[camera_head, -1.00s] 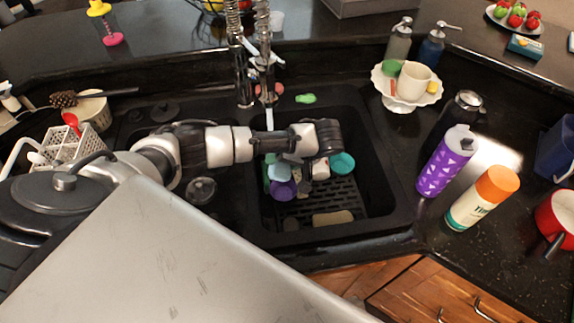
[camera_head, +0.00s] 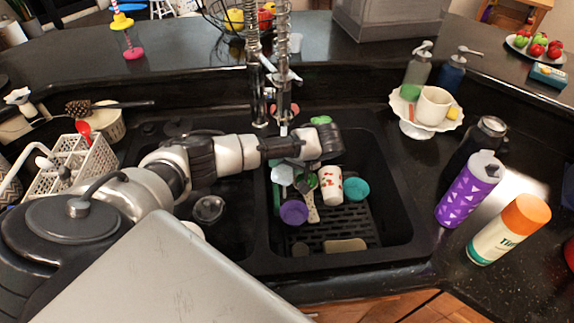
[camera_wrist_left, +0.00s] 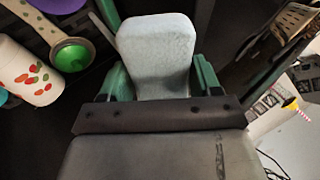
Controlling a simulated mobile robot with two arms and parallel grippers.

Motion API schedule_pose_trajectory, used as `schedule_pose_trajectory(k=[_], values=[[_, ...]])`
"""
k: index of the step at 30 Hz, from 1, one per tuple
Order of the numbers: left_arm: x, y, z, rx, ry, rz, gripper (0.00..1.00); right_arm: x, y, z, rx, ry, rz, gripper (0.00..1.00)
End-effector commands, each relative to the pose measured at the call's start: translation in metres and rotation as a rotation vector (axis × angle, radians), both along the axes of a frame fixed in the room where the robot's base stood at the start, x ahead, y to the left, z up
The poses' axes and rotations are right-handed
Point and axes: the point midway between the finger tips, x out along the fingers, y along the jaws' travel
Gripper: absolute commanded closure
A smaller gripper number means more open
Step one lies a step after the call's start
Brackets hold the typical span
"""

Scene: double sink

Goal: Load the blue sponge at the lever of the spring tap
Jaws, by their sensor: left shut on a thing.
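The sponge (camera_wrist_left: 157,50) is a pale blue block with rounded corners. It fills the space between the green fingers of my left gripper (camera_wrist_left: 158,78) in the left wrist view, and the gripper is shut on it. In the head view the sponge (camera_head: 283,173) shows as a small pale patch below my left forearm, over the right basin. The spring tap (camera_head: 254,70) stands at the back of the sink, behind my arm, with coiled springs. Its lever is hard to make out. My right gripper is in neither view.
The right basin (camera_head: 400,205) holds a patterned white cup (camera_head: 330,184), a purple item (camera_head: 293,212), a teal bowl (camera_head: 356,189) and utensils. A green item (camera_head: 320,120) lies on the back ledge. A purple bottle (camera_head: 470,188) and an orange-capped bottle (camera_head: 508,230) stand at right.

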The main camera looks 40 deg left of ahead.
Motion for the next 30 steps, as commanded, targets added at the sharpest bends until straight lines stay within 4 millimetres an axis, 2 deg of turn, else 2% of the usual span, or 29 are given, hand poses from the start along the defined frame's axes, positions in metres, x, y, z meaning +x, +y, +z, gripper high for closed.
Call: schedule_pose_trajectory(k=[13,30], values=[[-0.001,-0.001,0.001,0.000,0.001,-0.001,0.55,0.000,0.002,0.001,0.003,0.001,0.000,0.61],[-0.026,-0.037,0.003,-0.001,0.002,-0.002,0.55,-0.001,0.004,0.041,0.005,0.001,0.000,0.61]])
